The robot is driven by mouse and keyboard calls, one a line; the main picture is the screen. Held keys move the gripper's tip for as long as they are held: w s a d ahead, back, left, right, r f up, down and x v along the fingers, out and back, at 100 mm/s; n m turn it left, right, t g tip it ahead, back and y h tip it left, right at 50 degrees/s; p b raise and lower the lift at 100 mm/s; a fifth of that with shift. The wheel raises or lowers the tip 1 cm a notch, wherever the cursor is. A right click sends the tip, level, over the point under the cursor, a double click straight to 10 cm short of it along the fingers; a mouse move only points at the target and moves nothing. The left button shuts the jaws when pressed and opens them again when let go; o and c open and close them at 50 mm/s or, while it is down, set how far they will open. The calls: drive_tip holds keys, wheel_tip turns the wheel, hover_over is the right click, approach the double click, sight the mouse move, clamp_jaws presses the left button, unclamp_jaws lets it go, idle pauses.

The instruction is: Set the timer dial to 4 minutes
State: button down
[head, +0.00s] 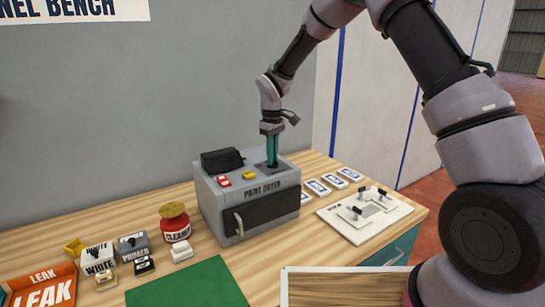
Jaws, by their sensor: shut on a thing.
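The paint dryer (225,207) is a grey box with a dark front door (260,212) and a light handle on the wooden bench. The timer dial is on its top but is mostly hidden under my gripper. My gripper (271,160) points straight down at the top right of the dryer, its teal fingers shut on what appears to be the dial. The dial's markings and pointer are too small to read. A red switch (223,182) and a yellow switch (249,175) sit to the left of my gripper on the top.
A dark raised block (221,160) stands on the dryer's back left. A red cleaner jar (175,223), small white and primer boxes (133,247), and a green mat (187,284) lie left. Several cards and a white fixture plate (366,214) lie right.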

drive_tip(key=shift+m, duration=1.5)
drive_tip(key=c, duration=0.9)
unclamp_jaws()
wheel_tip(320, 180, up, 11)
